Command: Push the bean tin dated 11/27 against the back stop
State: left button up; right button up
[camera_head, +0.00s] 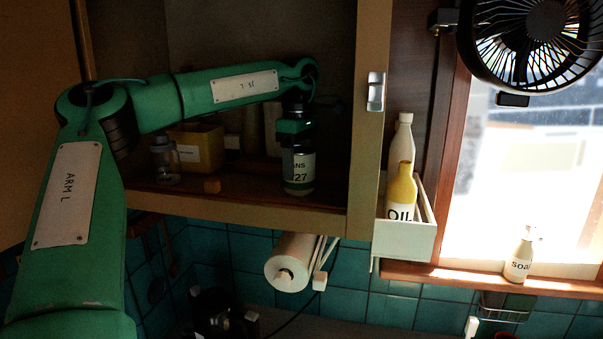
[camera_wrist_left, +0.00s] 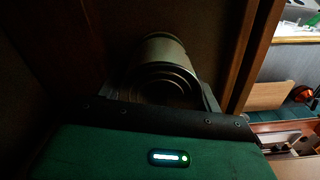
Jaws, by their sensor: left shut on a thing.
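The bean tin (camera_head: 299,173) stands upright on the cupboard shelf, near its front edge. Its pale label shows "ANS" and "27"; the rest of the label is out of sight. My left gripper (camera_head: 296,137) comes down over the tin from above and is shut on its upper part. In the left wrist view the ribbed round end of the tin (camera_wrist_left: 163,68) sits between the two fingers of the left gripper (camera_wrist_left: 165,90). I cannot make out the back stop in the dark cupboard. My right gripper is not in view.
The cupboard's right post (camera_head: 368,150) is close to the tin. Outside it, a white rack (camera_head: 405,240) holds an oil bottle (camera_head: 401,192).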

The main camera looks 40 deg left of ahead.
pick_arm(q)
jog(key=shift+w+a, duration=0.8)
jog(key=shift+a, duration=0.1)
jog(key=shift+w+a, duration=0.2)
jog(key=shift+a, duration=0.05)
jog(key=shift+w+a, duration=0.2)
jog(key=shift+a, duration=0.05)
dwell(0.5)
jog(key=shift+r, duration=0.1)
jog(key=o, duration=1.2)
jog(key=shift+c, duration=0.2)
